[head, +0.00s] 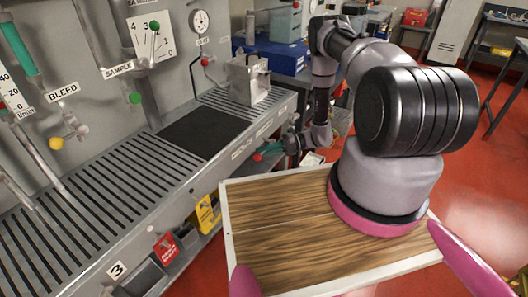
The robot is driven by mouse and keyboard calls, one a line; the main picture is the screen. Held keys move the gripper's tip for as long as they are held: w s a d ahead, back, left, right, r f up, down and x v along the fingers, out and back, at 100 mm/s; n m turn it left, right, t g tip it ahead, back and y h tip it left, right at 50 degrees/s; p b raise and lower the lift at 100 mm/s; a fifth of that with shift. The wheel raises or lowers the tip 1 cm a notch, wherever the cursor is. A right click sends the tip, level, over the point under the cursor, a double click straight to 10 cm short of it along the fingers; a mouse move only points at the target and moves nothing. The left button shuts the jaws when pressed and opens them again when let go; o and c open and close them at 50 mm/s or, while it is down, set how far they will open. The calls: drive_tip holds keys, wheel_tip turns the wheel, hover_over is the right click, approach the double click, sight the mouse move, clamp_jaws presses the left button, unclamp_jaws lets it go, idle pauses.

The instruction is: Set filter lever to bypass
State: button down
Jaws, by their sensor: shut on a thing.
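My gripper (284,148) is at the front edge of the grey bench, right of centre in the head view. It is small in the picture, and its fingers are partly hidden by my arm. A small handle with red and teal parts (264,152) sticks out from the bench front at the fingertips. My gripper is shut on it. This handle seems to be the filter lever, but its label and exact setting cannot be read. Blurred lettering (241,150) runs along the bench front just left of the handle.
Upright on the panel are a dial gauge (200,21), a SAMPLE selector (153,40) and a yellow BLEED knob (56,143). A grey metal block (245,80) stands on the bench. My wooden-topped base fills the front.

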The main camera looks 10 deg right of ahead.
drive_tip(key=shift+f, duration=0.1)
drive_tip(key=w+d+f+n+t+h, duration=0.4)
drive_tip(key=f+n+t+h, duration=0.2)
drive_tip(key=h, duration=0.5)
drive_tip(key=shift+w+d+f+n+t, duration=0.25)
drive_tip(key=shift+w+d+n+t, duration=0.15)
drive_tip(key=shift+n+t, duration=0.6)
idle(0.5)
drive_tip(key=c, duration=0.9)
unclamp_jaws()
drive_tip(key=v, duration=1)
drive_tip(key=shift+s+r, duration=0.15)
drive_tip(key=shift+r, duration=0.3)
